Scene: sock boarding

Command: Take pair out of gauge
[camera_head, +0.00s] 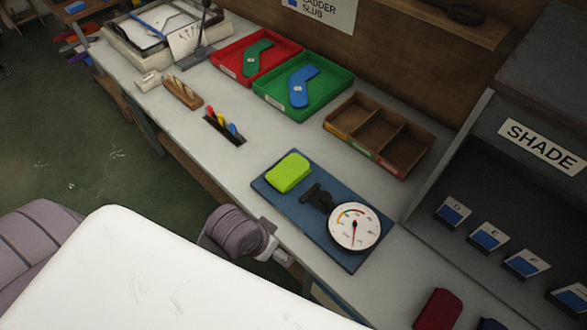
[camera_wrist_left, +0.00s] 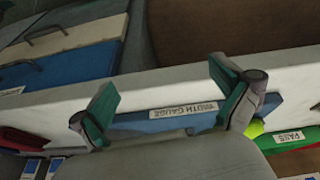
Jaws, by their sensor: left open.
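The width gauge is a blue board (camera_head: 268,187) on the bench, with a round white dial (camera_head: 354,227) and a small black clamp (camera_head: 318,197). A lime green folded pair (camera_head: 288,172) lies on the board's far left end, beside the clamp. In the left wrist view a sliver of the pair (camera_wrist_left: 255,129) shows behind the right finger, and the board's labelled edge (camera_wrist_left: 150,125) shows between the fingers. My left gripper (camera_wrist_left: 165,88) is open and empty. In the head view only part of my left arm shows, at the bench's front edge. My right gripper is not in view.
A red tray (camera_head: 228,70) and a green tray (camera_head: 338,101) hold paddle-shaped pieces. A wooden divided box (camera_head: 345,114) stands behind the gauge. A dark SHADE cabinet (camera_head: 510,185) bounds the right, with a dark red bundle (camera_head: 438,310) in front.

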